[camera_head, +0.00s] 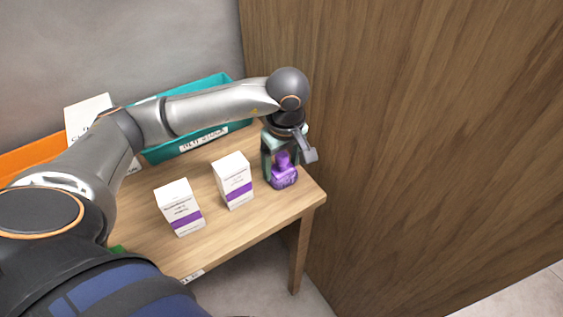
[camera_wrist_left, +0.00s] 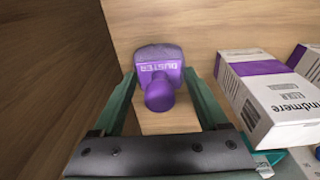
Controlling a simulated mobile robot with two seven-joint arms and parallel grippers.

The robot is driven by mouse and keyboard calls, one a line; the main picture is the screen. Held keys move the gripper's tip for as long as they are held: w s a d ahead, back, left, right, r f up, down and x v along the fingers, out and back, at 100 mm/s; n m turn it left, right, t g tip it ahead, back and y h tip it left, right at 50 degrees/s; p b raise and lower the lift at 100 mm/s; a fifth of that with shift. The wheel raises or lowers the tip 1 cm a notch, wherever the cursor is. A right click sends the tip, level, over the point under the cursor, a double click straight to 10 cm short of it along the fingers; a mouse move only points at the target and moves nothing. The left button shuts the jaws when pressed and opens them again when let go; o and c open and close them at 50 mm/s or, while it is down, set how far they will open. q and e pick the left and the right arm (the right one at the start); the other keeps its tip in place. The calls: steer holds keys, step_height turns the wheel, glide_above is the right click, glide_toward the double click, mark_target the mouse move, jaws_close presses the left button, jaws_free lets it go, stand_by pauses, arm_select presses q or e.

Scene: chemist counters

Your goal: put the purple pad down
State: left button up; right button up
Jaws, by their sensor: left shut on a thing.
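The purple pad (camera_head: 284,178) is a small purple block with a rounded knob, at the right end of the wooden table. In the left wrist view the purple pad (camera_wrist_left: 159,62) shows its knob toward the camera and pale lettering on its body. My left gripper (camera_head: 283,162) points down over the table and is shut on the pad. Its green fingers (camera_wrist_left: 160,85) lie on either side of it. I cannot tell whether the pad's underside touches the tabletop. My right gripper is not in view.
Two white and purple boxes (camera_head: 233,180) (camera_head: 180,207) stand left of the pad on the table (camera_head: 255,217). A teal bin (camera_head: 160,152) and an orange bin (camera_head: 30,157) are behind. A tall wooden panel (camera_head: 420,120) rises close on the right. The table's front edge is near.

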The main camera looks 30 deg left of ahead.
mark_target(284, 162)
arm_select(q)
steer(key=o, duration=1.2)
steer(key=shift+r, duration=0.1)
steer(key=r, duration=0.3)
steer(key=r+p, duration=0.1)
steer(key=r, duration=0.3)
steer(key=d+r, duration=0.1)
steer(key=r, duration=0.3)
steer(key=shift+s+r+p, duration=0.15)
steer(key=shift+s+p, duration=0.15)
steer(key=shift+s, duration=0.05)
steer(key=shift+d+r, duration=0.1)
steer(key=shift+r, duration=0.25)
steer(key=shift+s+f, duration=0.1)
steer(key=shift+s, duration=0.05)
